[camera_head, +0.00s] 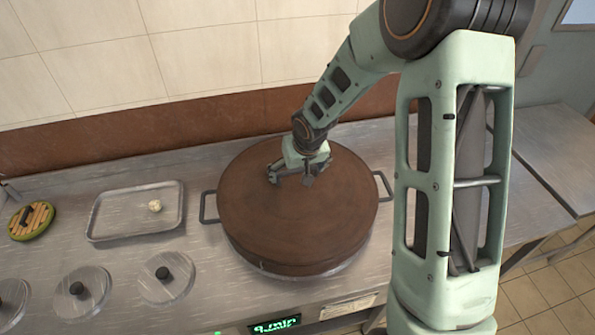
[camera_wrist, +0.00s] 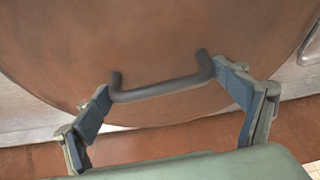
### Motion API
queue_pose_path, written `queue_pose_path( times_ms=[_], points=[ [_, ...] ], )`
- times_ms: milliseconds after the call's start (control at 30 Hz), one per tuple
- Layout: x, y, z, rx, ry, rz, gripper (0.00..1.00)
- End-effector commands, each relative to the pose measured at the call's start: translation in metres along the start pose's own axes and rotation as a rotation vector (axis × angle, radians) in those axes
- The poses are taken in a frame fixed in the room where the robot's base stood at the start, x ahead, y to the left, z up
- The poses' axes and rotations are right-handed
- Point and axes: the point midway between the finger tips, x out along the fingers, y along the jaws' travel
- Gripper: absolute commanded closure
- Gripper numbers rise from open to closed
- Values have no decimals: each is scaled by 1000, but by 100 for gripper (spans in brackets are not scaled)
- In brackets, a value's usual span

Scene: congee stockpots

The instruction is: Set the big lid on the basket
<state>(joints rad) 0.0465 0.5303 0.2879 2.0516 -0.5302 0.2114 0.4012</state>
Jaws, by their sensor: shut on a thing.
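The big lid (camera_head: 255,215) is a wide, round, brown disc with a dark bar handle (camera_wrist: 165,90) on its top. It lies roughly level over a round metal vessel that seems to be the basket (camera_head: 300,275). Only a thin pale rim and two side handles of that vessel show; the lid hides the rest. I cannot tell whether the lid rests fully on it. My gripper (camera_head: 290,177) is over the lid's upper middle, shut on the lid's handle. In the wrist view its two fingers (camera_wrist: 163,78) meet the ends of the bar.
A metal tray (camera_head: 115,232) with a small pale lump (camera_head: 155,206) stands left of the lid. A green-rimmed slatted round item (camera_head: 32,221) is at far left. Several small knobbed metal lids (camera_head: 165,278) sit along the front left. A tiled wall stands behind the counter.

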Motion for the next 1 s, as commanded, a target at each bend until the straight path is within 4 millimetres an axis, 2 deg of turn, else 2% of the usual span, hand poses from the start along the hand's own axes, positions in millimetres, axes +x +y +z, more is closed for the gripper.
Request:
queue_pose_path(
  times_ms=[267, 300, 333, 667, 1000],
  points=[
    [5, 0, 0, 0, 4, 0, 68],
    [4, 0, 0, 0, 4, 0, 8],
    [4, 0, 0, 0, 4, 0, 5],
    [4, 0, 3, 0, -2, 0, 3],
    [-24, 0, 1, 0, 0, 0, 3]
  ],
)
